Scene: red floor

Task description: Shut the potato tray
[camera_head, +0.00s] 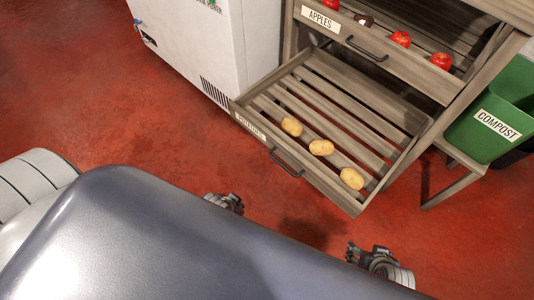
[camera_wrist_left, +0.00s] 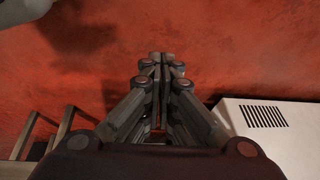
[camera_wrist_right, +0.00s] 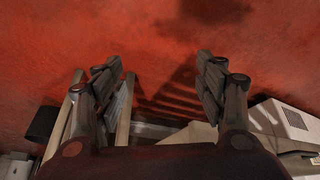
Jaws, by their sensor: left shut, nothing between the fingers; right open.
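The potato tray (camera_head: 258,128) is a slatted wooden drawer, pulled well out of the wooden rack, with a dark handle (camera_head: 286,163) and a label on its front. Three potatoes (camera_head: 321,147) lie in it in a row. My left gripper (camera_head: 236,197) is low in front of the tray, apart from it; in the left wrist view its fingers (camera_wrist_left: 160,62) are together with nothing between them. My right gripper (camera_head: 364,247) is in front of the tray's right end, apart from it; in the right wrist view its fingers (camera_wrist_right: 160,72) are spread and empty.
The apples drawer (camera_head: 376,67) with several red apples is above the potato tray. A white cabinet (camera_head: 205,50) stands left of the rack. A green compost bin (camera_head: 493,125) is at the right. The red floor (camera_head: 150,130) is open in front.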

